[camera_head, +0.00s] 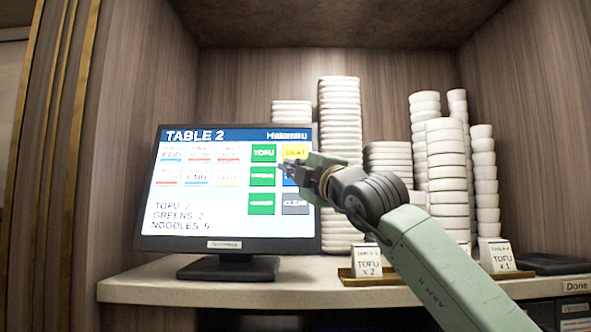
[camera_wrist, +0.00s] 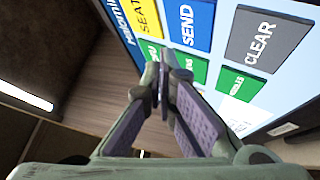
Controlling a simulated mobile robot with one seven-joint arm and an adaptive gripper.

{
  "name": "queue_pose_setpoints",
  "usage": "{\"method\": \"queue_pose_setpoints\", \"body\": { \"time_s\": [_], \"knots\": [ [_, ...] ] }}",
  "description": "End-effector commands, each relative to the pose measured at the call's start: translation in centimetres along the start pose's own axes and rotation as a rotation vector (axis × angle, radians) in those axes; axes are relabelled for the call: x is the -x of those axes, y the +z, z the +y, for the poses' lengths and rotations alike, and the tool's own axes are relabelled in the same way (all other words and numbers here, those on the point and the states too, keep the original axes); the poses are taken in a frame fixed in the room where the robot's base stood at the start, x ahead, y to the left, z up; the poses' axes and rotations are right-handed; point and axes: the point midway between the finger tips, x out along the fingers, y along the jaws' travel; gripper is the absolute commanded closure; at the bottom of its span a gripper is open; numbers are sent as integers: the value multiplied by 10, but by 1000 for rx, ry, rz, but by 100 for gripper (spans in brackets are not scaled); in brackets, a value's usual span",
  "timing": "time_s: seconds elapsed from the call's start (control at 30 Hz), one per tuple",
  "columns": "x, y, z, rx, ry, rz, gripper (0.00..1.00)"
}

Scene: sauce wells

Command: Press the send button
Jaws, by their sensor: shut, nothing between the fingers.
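The blue SEND button (camera_wrist: 187,22) is on the touch screen (camera_head: 200,222), between the yellow SEAT button (camera_wrist: 147,14) and the grey CLEAR button (camera_wrist: 262,40). In the head view only a sliver of SEND (camera_head: 288,182) shows; my gripper covers the rest. My gripper (camera_head: 288,168) is in front of the screen's right side. In the wrist view its shut fingers (camera_wrist: 162,58) are empty, their tips appearing just below SEND and overlapping the green buttons. I cannot tell whether the tips touch the screen.
The screen stands on a pale counter (camera_head: 130,290) and reads TABLE 2, with tofu 2, greens 2 and noodles. Stacks of white bowls (camera_head: 446,170) and plates (camera_head: 340,110) stand behind my arm. Small order cards (camera_head: 367,262) stand on wooden holders at the counter's front.

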Motion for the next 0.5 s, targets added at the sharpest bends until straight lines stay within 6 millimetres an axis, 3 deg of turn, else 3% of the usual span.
{"method": "queue_pose_setpoints", "body": {
  "time_s": [0.5],
  "knots": [
    [-11, 9, -10, -1, -2, -2, 100]
  ]
}}
